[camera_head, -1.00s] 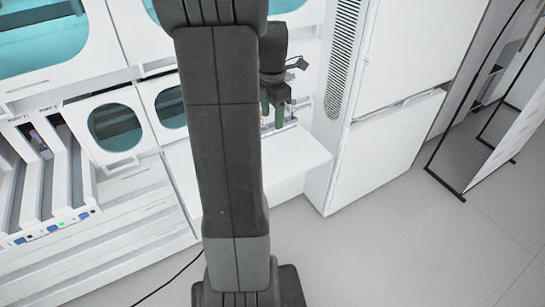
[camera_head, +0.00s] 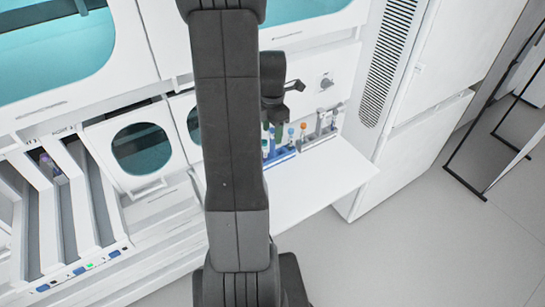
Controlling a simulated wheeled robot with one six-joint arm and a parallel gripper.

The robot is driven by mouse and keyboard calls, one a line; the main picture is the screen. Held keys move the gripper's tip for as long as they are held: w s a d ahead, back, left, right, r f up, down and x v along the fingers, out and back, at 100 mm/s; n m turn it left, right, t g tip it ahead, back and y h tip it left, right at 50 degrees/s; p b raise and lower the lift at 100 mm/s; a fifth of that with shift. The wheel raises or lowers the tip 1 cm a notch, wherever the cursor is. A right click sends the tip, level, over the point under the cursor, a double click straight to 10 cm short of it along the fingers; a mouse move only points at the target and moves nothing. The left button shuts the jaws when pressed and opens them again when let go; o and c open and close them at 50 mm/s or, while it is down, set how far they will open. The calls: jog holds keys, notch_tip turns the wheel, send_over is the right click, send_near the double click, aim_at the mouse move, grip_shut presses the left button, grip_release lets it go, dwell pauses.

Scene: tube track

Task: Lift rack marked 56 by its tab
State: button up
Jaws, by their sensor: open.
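My gripper (camera_head: 272,130) hangs below the dark wrist, just right of my arm's upright link, which hides part of it. Its greenish fingers are apart and small in this view. They are over or in front of a blue rack (camera_head: 283,156) with several capped tubes on a white shelf. A grey rack (camera_head: 320,138) with tubes stands to the right of it. No number is legible on either rack, so I cannot tell which is marked 56. No tab can be made out, and I cannot tell whether the fingers touch anything.
The white shelf (camera_head: 315,185) is bare in front of the racks. A tall white cabinet (camera_head: 425,120) stands to its right. On the left are sloped tracks (camera_head: 68,215) with a purple-capped tube (camera_head: 48,165). A black-framed stand (camera_head: 475,170) is at far right.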

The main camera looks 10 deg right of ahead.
aim_at(272, 138)
jog(key=f, duration=0.4)
jog(key=shift+w, duration=0.2)
jog(key=shift+c, duration=0.4)
grip_shut()
jog(key=shift+r, duration=0.1)
